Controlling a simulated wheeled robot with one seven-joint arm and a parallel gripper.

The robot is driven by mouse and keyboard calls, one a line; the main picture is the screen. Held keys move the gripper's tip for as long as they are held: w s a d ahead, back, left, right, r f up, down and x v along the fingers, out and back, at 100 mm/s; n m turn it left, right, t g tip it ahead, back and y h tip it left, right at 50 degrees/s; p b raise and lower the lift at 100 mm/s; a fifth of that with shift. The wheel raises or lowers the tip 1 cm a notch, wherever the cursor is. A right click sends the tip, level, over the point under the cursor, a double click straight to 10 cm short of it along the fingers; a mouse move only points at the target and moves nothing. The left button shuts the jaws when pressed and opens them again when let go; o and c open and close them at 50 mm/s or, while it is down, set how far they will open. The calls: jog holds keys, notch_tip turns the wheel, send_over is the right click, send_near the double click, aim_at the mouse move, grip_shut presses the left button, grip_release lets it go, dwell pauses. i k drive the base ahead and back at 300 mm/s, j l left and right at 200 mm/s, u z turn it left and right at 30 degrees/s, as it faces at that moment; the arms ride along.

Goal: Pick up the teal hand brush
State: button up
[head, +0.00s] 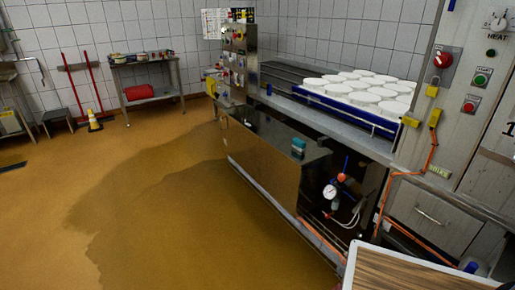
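A small teal object (298,147), which looks like the teal hand brush, sits at the right part of the dark steel top of the low machine cabinet. It is small in the head view, so its bristles and handle cannot be made out. My gripper is not in view.
White round moulds (365,88) fill a blue-edged conveyor behind the cabinet (262,160). A gauge with hoses (335,190) and orange pipes are at its right end. A wood-topped surface with a white rim (348,272) is at bottom right. The wet brown floor (150,220) is largely clear.

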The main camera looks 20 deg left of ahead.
aim_at(298, 144)
jog(key=u, duration=0.8)
jog(key=z, duration=1.75)
jog(key=u, duration=1.75)
jog(key=i+j+u, duration=0.1)
jog(key=i+u, duration=0.4)
jog(key=i, duration=1.9)
